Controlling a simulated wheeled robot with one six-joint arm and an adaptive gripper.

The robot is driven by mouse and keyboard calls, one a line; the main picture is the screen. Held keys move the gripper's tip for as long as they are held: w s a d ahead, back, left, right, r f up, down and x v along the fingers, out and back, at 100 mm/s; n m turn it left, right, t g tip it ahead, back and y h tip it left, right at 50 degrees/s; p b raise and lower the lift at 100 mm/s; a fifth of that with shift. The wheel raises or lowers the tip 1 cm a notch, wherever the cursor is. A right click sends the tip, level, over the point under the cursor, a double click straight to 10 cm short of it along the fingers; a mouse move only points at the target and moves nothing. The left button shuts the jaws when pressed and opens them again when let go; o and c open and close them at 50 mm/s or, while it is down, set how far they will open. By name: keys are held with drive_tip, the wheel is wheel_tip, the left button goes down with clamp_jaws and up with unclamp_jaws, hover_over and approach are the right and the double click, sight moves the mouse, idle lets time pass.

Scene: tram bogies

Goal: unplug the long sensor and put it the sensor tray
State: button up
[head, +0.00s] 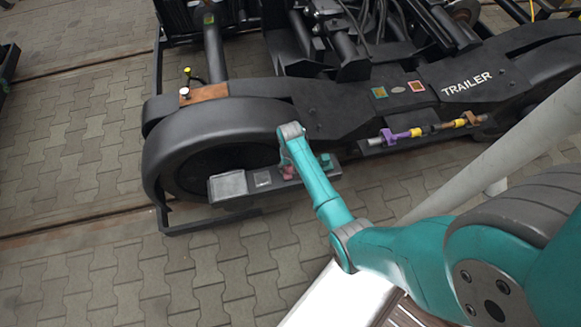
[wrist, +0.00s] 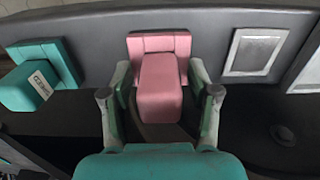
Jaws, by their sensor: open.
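A pink block-shaped part (wrist: 160,85) stands out from a pink plate on a dark grey bar, between the fingers of my gripper (wrist: 159,82). My gripper is open, one finger on each side of the pink part; gaps show, so it is not gripped. A teal block with a white label (wrist: 38,84) sits left of it in the wrist view. In the head view my gripper (head: 288,155) is over the bar's middle, with the pink part (head: 289,172) just visible below. I cannot tell which part is the long sensor. The grey open box (head: 228,186) at the bar's left end may be the tray.
A square plate (head: 262,179) lies between box and pink part; the black bogie frame (head: 340,105) is right behind. A brown block (head: 205,93) with small capped pins is at upper left. A purple and yellow rod (head: 420,130) is at right. Paving (head: 90,270) is clear.

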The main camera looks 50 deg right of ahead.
idle(0.4)
clamp_jaws()
drive_tip(key=shift+r, duration=0.1)
drive_tip(key=shift+r, duration=2.9)
